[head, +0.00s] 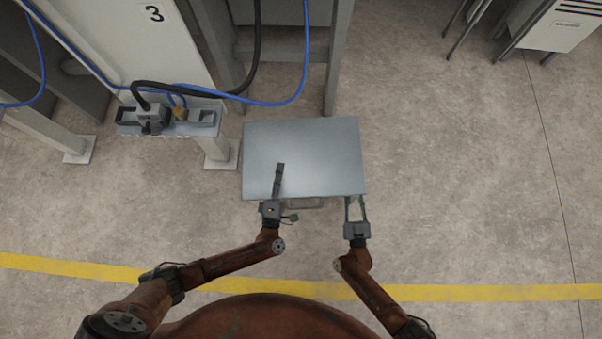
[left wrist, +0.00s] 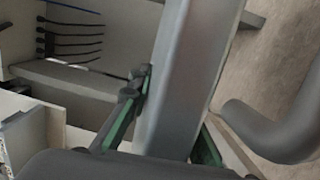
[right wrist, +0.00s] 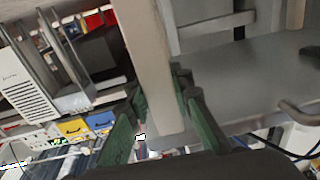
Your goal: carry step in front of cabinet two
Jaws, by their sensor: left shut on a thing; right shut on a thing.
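The step (head: 310,150) is a grey metal stool with a flat rectangular top, in the middle of the head view. My left gripper (head: 275,196) is at its near edge, left of centre, with one dark finger lying over the top. In the left wrist view its green fingers straddle a grey metal bar (left wrist: 185,60) of the step. My right gripper (head: 356,207) is at the near right corner. In the right wrist view its fingers close around a pale bar (right wrist: 158,60) of the step. No cabinet marked two is visible; a pale cabinet (head: 150,45) bears the number 3.
A grey frame (head: 338,60) stands just behind the step. A bracket (head: 205,118) with a black connector, black and blue cables is at the left. A yellow floor line (head: 480,293) runs in front of me. The concrete floor to the right (head: 450,170) is clear.

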